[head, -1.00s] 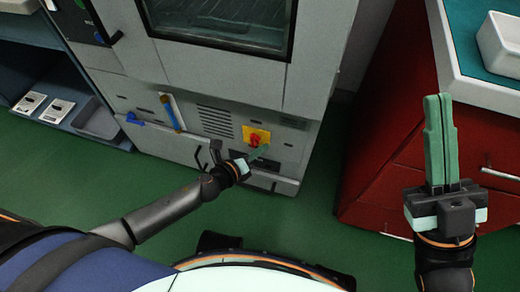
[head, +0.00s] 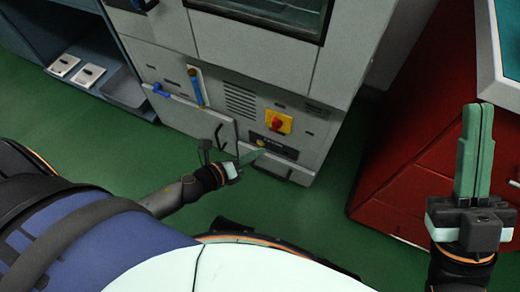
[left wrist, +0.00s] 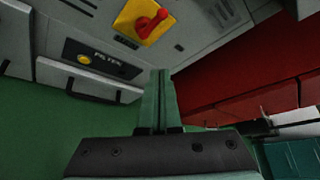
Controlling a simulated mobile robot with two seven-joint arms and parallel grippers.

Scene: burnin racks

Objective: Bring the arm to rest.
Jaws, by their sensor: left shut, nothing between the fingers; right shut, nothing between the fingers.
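My left gripper (head: 252,157) is in front of the lower part of the grey machine (head: 270,60), below its red and yellow switch (head: 276,122). Its green fingers are together and empty. In the left wrist view the shut fingers (left wrist: 156,98) point up toward the machine's lower front, with the red switch (left wrist: 148,22) above them and the FILTER panel (left wrist: 95,60) to the left. I cannot tell how far the fingertips are from the machine. My right gripper (head: 476,125) is upright at the right, with its green fingers shut and empty, in front of the red cabinet.
The red drawer cabinet (head: 415,150) with a teal top stands at the right. A blue shelf unit (head: 45,50) with a grey bin (head: 124,88) is at the left. Green floor (head: 305,205) is clear between the machine and my base.

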